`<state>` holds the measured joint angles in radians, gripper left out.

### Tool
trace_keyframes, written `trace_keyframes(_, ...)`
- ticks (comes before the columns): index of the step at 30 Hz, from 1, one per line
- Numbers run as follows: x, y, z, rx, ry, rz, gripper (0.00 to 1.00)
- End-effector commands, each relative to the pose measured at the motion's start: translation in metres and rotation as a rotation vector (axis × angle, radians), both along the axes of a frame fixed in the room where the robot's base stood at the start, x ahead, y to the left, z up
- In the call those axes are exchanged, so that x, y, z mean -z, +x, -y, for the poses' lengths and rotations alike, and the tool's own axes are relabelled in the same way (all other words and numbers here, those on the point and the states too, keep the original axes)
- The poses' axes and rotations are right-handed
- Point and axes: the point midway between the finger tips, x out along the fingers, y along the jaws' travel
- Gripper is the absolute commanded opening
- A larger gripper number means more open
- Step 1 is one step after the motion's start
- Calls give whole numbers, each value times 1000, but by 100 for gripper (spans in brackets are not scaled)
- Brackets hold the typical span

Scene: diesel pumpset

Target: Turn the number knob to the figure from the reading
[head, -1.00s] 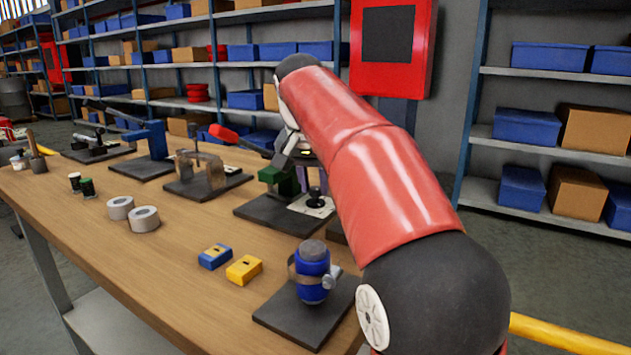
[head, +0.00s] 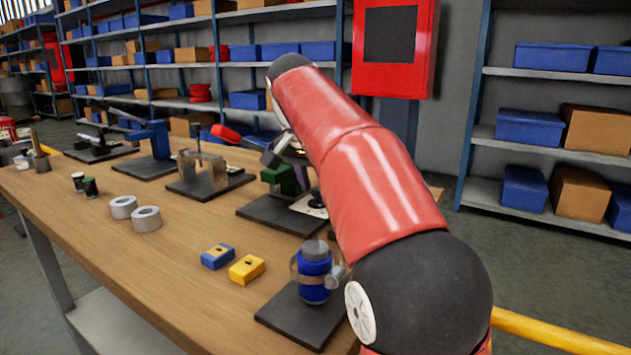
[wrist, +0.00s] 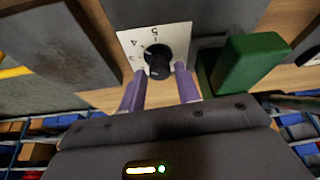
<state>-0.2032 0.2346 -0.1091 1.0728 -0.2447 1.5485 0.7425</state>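The number knob (wrist: 158,60) is black and round, on a white dial plate (wrist: 178,34) with printed figures; 4 and 5 are readable in the wrist view. My gripper (wrist: 159,84) has two purple fingers, apart, with tips near the knob's lower left and lower right. I see a gap between them and nothing held; whether a finger touches the knob I cannot tell. In the head view a strip of the dial plate (head: 303,206) shows beside my red arm, which hides much of that spot. The reading is not visible in these frames.
A green block (wrist: 250,63) stands close right of the gripper in the wrist view. In the head view, a blue cylinder (head: 314,277) on a dark base, blue and yellow blocks (head: 246,269) and two tape rolls (head: 146,219) stand on the bench (head: 190,270).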

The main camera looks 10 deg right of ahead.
Motion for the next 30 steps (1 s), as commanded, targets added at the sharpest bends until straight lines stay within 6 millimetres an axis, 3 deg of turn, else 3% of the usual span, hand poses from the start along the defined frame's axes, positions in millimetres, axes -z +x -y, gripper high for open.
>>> trace_keyframes(3,0,0,0,0,0,0,47)
trace_keyframes(13,-4,-1,-1,0,0,1,47)
trace_keyframes(24,-55,-17,-15,0,-1,2,47)
trace_keyframes(30,-69,-22,-18,-1,0,1,47)
